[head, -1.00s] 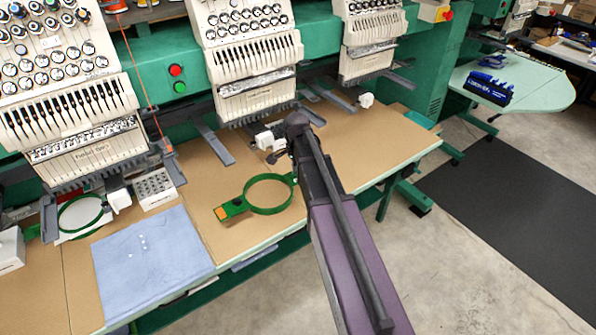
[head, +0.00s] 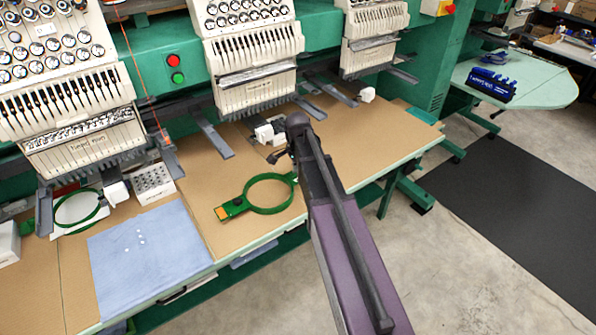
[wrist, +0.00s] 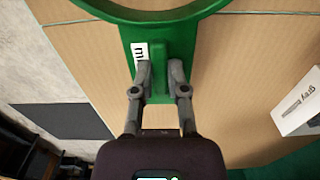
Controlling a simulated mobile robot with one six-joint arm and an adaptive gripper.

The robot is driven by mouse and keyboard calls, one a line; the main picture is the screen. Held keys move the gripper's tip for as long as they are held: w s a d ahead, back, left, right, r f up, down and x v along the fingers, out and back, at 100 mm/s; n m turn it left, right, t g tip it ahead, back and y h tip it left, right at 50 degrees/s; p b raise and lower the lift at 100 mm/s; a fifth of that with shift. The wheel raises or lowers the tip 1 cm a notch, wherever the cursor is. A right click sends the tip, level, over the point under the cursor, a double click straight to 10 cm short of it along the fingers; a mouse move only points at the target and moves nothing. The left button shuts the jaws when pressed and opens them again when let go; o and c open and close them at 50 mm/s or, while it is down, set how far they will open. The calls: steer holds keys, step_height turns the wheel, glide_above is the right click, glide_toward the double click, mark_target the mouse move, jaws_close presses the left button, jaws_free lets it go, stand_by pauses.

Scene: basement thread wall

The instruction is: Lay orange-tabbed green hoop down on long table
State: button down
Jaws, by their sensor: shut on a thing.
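The orange-tabbed green hoop (head: 268,211) is over the middle of the long table (head: 390,130), its ring empty and its orange-tabbed end toward the left. In the wrist view my gripper (wrist: 160,68) is shut on a raised green rib of the hoop's bracket (wrist: 131,40), beside a white label. The ring runs out of the top of that view. In the head view my arm mostly hides the gripper. The hoop looks about level with the tan tabletop; I cannot tell whether it touches it.
A blue cloth (head: 150,262) with small white bits covers the table's left part. Another green hoop (head: 98,208) and a white box of small items (head: 153,184) lie behind it. Embroidery machine heads (head: 250,60) overhang the back. A white box (wrist: 302,105) stands at the wrist view's right.

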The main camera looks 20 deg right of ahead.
steer(key=shift+f, duration=0.1)
steer(key=c, duration=0.6)
jaws_free()
